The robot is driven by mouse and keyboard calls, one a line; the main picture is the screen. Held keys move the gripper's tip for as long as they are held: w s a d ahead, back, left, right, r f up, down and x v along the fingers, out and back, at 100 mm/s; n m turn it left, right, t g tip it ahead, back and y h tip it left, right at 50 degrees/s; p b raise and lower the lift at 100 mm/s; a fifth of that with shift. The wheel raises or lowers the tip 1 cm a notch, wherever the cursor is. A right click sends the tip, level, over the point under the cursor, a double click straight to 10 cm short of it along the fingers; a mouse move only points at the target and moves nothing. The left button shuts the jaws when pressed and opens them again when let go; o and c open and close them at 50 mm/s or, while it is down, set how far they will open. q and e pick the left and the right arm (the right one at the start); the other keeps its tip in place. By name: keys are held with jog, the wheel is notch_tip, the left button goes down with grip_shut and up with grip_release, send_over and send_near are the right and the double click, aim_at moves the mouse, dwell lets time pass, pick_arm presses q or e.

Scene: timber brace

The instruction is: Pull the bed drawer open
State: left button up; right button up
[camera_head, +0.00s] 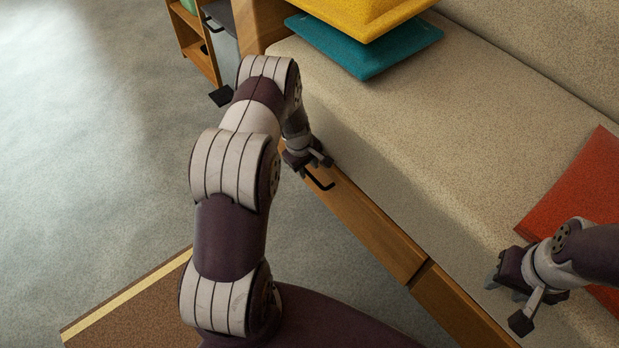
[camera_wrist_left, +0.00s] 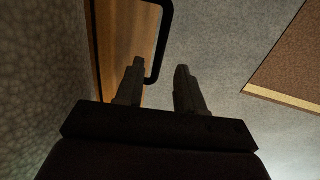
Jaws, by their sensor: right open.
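The bed drawer (camera_head: 360,227) is a wooden front panel low under the bed, with a black bar handle (camera_head: 322,184). My left gripper (camera_head: 318,158) is at the handle's far end, close to the drawer front. In the left wrist view the drawer front (camera_wrist_left: 122,40) is at upper left, and the black handle (camera_wrist_left: 163,40) runs down to between the two fingertips. The left fingers (camera_wrist_left: 160,68) stand apart; I cannot tell whether they touch the handle. My right gripper (camera_head: 506,300) is open and empty above the bed near its front edge.
A second wooden front (camera_head: 455,305) continues to the lower right. Yellow (camera_head: 365,12) and teal (camera_head: 365,48) cushions lie on the bed (camera_head: 430,130), with a red one (camera_head: 575,195) at right. A brown rug (camera_head: 130,310) lies lower left; the grey floor (camera_head: 90,150) is clear.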

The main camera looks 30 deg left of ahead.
aim_at(309, 174)
pick_arm(q)
jog(key=f, duration=0.1)
jog(key=f+b, duration=0.1)
jog(key=f, duration=0.1)
jog(key=shift+w, duration=0.4)
jog(key=shift+d+r, duration=0.1)
jog(key=shift+r, duration=0.05)
grip_shut()
